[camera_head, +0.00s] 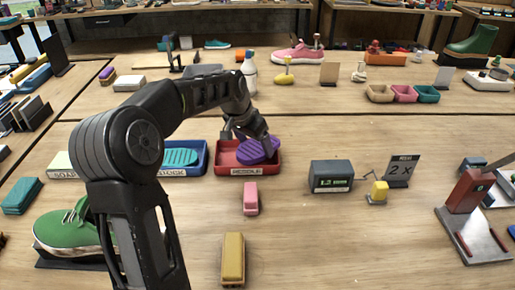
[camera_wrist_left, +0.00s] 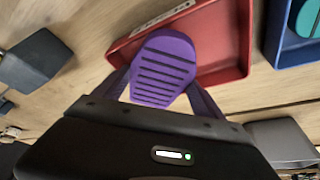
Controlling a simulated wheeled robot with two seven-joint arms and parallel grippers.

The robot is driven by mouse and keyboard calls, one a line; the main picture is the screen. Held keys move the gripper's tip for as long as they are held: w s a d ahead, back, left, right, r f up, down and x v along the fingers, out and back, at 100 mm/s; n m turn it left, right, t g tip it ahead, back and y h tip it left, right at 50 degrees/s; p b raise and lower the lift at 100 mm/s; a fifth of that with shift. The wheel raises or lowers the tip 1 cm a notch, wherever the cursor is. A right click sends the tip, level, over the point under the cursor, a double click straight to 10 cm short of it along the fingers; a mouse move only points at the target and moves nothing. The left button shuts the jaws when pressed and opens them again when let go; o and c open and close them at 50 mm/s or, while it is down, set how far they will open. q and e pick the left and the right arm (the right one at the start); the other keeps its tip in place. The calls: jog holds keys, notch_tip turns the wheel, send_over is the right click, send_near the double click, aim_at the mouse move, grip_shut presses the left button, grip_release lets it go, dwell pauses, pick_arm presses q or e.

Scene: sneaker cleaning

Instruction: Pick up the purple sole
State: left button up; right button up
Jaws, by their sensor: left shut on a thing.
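The purple sole (camera_head: 257,151) is at the red tray (camera_head: 228,169) on the table, in the middle of the head view. My left gripper (camera_head: 246,137) reaches down over the tray and is shut on the sole. The left wrist view shows the ridged purple sole (camera_wrist_left: 164,70) between the two fingers, with the red tray (camera_wrist_left: 226,40) behind it. Whether the sole touches the tray is hard to tell. My right gripper is not in view.
A blue tray (camera_head: 199,168) with a teal sole (camera_head: 180,157) stands directly left of the red tray. A pink block (camera_head: 250,197) and a yellow block (camera_head: 233,258) lie in front. A dark box (camera_head: 331,176) stands to the right. A green sneaker (camera_head: 62,233) is at front left.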

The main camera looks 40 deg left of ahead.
aim_at(255, 147)
pick_arm(q)
jog(key=c, duration=0.4)
notch_tip(255, 147, up, 10)
jog(key=shift+r, duration=0.1)
dwell(0.4)
dwell(0.6)
